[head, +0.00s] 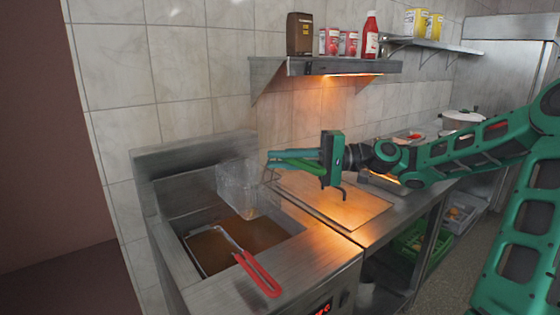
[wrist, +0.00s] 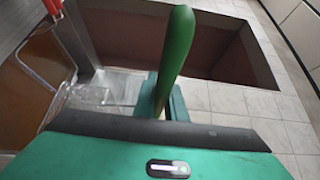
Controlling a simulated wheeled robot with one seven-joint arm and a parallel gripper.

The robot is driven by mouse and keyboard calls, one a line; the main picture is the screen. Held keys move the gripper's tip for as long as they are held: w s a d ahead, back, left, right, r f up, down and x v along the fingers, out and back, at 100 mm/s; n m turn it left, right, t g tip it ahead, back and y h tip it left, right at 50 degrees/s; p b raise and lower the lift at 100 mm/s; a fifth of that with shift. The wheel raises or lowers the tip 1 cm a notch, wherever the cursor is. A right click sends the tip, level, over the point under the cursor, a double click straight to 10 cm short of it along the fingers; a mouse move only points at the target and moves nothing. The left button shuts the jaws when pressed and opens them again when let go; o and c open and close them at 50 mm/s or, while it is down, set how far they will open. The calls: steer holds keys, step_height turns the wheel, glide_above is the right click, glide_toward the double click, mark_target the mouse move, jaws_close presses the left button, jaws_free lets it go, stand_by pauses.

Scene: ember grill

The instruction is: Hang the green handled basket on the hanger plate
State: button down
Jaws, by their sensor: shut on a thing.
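My gripper (head: 278,161) is shut on the green handle of the wire basket (head: 238,186), in front of the fryer's back wall. The basket hangs to the left of my gripper, above the far right part of the oil well. Whether its bottom touches the oil is hard to tell. In the wrist view the green handle (wrist: 178,50) sticks up between the fingers, and part of the mesh (wrist: 95,90) shows at left. A raised steel back panel (head: 192,150) behind the fryer looks like the hanger plate. The basket appears in front of its right end; contact cannot be told.
A red-handled basket (head: 258,275) rests in the oil well (head: 215,245), its handle over the front edge. A warm-lit board (head: 335,205) lies on the counter at right. A heated shelf (head: 345,67) with bottles and cans overhangs the counter.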

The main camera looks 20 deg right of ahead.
steer(key=shift+f, duration=0.25)
steer(key=c, duration=1.7)
jaws_free()
steer(key=v, duration=1)
steer(key=shift+w+d+f, duration=0.1)
steer(key=shift+d, duration=0.3)
